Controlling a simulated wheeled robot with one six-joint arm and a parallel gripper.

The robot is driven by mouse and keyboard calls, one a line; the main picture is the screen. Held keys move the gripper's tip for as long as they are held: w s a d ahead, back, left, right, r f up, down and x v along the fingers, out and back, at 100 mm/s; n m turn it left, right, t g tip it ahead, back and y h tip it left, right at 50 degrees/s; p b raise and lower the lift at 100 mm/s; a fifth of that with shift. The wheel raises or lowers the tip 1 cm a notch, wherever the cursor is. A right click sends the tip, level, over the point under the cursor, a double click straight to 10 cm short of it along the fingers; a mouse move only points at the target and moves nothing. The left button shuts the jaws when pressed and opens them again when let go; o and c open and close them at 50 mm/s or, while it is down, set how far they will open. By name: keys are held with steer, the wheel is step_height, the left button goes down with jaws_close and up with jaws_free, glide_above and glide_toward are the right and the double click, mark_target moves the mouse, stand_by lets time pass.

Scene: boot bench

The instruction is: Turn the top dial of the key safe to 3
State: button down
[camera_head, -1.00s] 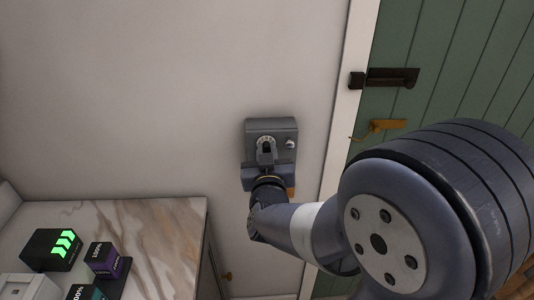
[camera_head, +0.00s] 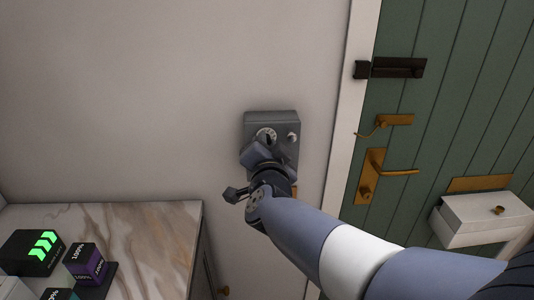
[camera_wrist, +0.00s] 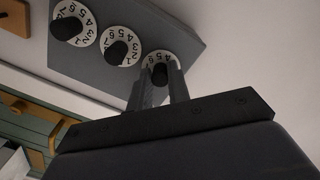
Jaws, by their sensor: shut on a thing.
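The grey key safe (camera_head: 285,123) is mounted on the wall left of the door frame. It also shows in the wrist view (camera_wrist: 180,28), with three white numbered dials with black knobs in a row. My gripper (camera_wrist: 159,74) is shut on the knob of the dial at the lower-right end of that row, which appears to be the top dial (camera_wrist: 150,57). I cannot tell which number is set.
A green door (camera_head: 440,110) with a dark bolt (camera_head: 400,68), brass handle (camera_head: 372,180) and white box (camera_head: 480,220) is to the right. A marble-topped cabinet (camera_head: 150,235) with several small boxes stands at lower left.

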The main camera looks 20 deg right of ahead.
steer(key=m+b, duration=0.5)
steer(key=m, duration=0.5)
steer(key=shift+y+b, duration=0.3)
steer(key=shift+b, duration=0.1)
steer(key=shift+r+m, duration=0.1)
steer(key=shift+m, duration=0.3)
steer(key=c, duration=1.3)
jaws_free()
steer(key=shift+c, duration=0.2)
